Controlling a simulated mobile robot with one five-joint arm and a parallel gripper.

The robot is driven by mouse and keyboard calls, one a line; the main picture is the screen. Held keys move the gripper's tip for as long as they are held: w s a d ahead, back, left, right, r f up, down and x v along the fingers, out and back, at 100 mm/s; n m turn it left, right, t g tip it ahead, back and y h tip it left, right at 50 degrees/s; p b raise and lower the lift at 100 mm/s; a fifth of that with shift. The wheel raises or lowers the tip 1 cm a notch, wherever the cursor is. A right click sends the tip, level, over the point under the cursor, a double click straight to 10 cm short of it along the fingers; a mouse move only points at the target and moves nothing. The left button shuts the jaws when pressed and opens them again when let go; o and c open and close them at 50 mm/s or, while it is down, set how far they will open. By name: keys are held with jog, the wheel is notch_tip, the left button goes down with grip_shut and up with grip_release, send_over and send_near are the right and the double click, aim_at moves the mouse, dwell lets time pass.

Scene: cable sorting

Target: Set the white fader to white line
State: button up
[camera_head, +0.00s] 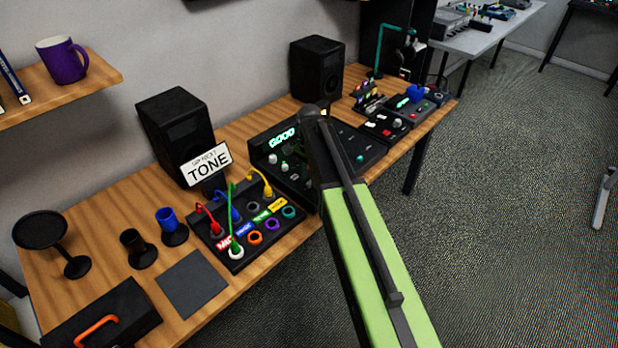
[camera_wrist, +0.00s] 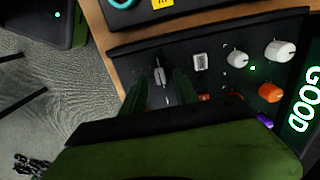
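In the wrist view, a dark mixer panel (camera_wrist: 135,62) carries a small pale grey-white fader cap (camera_wrist: 159,74) on a narrow slot. My gripper (camera_wrist: 160,82) is open, with one dark green finger on each side of this cap. I cannot tell whether either finger touches it. Part of the slot is hidden by the gripper, and I cannot make out a white line. In the head view, the mixer (camera_head: 262,147) with its green GOOD display stands mid-table, and my arm covers part of it.
Beside the fader are a white switch (camera_wrist: 200,62), white knobs (camera_wrist: 280,50) and an orange knob (camera_wrist: 271,92). In the head view, a cable box (camera_head: 238,262) with a TONE sign (camera_head: 208,163) stands left of the mixer. Speakers (camera_head: 317,68) stand behind.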

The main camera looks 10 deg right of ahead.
aim_at(310, 182)
notch_tip(310, 182, up, 16)
jog(key=p, duration=1.5)
jog(key=s+d+n, duration=0.2)
jog(key=s+n, duration=0.8)
jog(key=s, duration=0.8)
jog(key=shift+s+d+n, duration=0.2)
jog(key=shift+d+n, duration=0.05)
jog(key=shift+n, duration=0.15)
